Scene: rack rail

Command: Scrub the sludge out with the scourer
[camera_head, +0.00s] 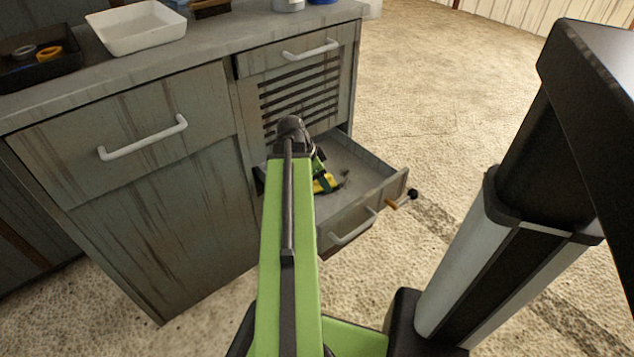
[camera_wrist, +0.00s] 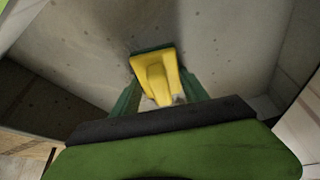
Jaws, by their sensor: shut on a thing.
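The scourer (camera_wrist: 153,72) is yellow with a thin dark green edge at its far end. It sits between the green fingers of my gripper (camera_wrist: 160,92), which is shut on it. In the head view the yellow of the scourer (camera_head: 325,184) shows beside my arm, inside the open grey drawer (camera_head: 365,162). The drawer floor shows dark specks and a faint dark shading by the scourer in the wrist view. I cannot tell clearly where sludge lies, or whether the scourer touches the floor. My arm hides the drawer's left part.
Above are the slatted panel (camera_head: 300,97) and the worktop (camera_head: 215,47) with a white tray (camera_head: 140,28) and a black tray (camera_head: 40,70) holding rings. The floor to the right is open.

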